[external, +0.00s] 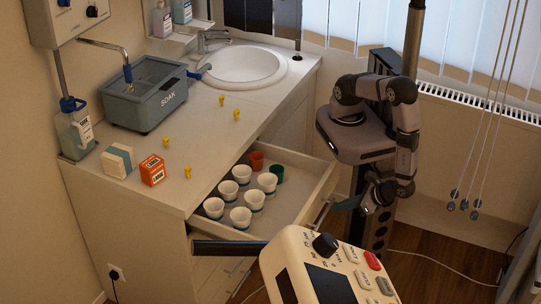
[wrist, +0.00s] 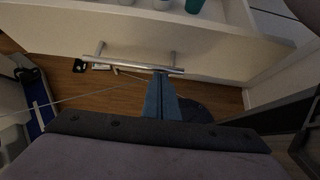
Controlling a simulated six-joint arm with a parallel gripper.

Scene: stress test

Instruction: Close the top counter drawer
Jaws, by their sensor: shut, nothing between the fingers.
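The top counter drawer (external: 316,192) stands pulled out from the white counter, with several white cups, a red cup (external: 257,161) and a green cup (external: 277,174) inside. In the wrist view its pale front (wrist: 215,42) and metal bar handle (wrist: 125,66) face me. My gripper (external: 342,206) is outside the drawer, in front of its front panel. In the wrist view the blue fingers of my gripper (wrist: 160,78) are together and empty, with their tips at the right part of the handle. I cannot tell whether they touch it.
On the counter (external: 215,150) are a grey soak basin (external: 145,100), a sink (external: 246,65), several yellow pegs, an orange box (external: 152,170) and a white box (external: 117,160). A control panel (external: 330,270) stands in the foreground. Pull cords hang at the right.

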